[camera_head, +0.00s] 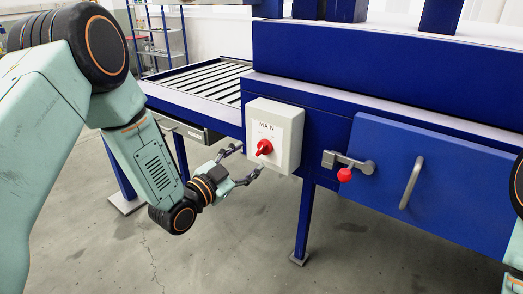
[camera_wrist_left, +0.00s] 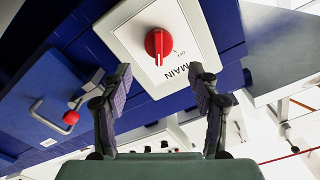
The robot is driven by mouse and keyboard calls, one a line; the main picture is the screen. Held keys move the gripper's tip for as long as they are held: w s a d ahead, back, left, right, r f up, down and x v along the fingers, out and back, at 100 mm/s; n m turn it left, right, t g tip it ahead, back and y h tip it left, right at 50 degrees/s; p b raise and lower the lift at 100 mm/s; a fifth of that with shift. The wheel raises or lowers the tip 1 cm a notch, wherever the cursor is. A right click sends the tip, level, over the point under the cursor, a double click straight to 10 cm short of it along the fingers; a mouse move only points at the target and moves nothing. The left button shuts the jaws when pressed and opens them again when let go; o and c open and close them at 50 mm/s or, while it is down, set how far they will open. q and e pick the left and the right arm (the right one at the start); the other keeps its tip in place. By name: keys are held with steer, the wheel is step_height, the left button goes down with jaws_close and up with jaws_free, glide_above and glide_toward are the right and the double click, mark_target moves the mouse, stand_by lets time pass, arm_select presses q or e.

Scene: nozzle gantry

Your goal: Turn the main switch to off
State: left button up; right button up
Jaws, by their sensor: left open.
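The main switch is a red rotary knob (camera_head: 264,147) on a pale box (camera_head: 289,150) marked MAIN, fixed to the front of the blue machine. In the left wrist view the knob (camera_wrist_left: 158,43) shows on the box face (camera_wrist_left: 190,25), with a small OFF label beside it. Its grip bar runs roughly up and down in that view; I cannot tell its exact setting. My left gripper (camera_head: 248,160) is open and empty, just in front of and left of the box. Its spread fingers (camera_wrist_left: 160,88) show below the knob in the wrist view, apart from it. My right gripper is out of view.
Right of the box are a latch with a red ball (camera_head: 344,174) and a blue door with a metal handle (camera_head: 411,183). A roller conveyor (camera_head: 205,82) lies behind on the left. A blue leg (camera_head: 304,222) stands below the box. The floor in front is clear.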

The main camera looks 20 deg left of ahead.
mark_target(260, 149)
arm_select(q)
steer(key=x, duration=0.4)
steer(key=shift+w+f, duration=0.25)
steer(key=shift+w+d+r, duration=0.15)
steer(key=shift+w+r, duration=0.05)
steer(key=shift+w, duration=0.15)
steer(key=shift+w+d, duration=0.2)
steer(key=shift+f, duration=0.15)
steer(key=shift+c, duration=1)
steer(key=shift+s+a, duration=0.1)
steer(key=shift+a, duration=0.05)
steer(key=c, duration=1)
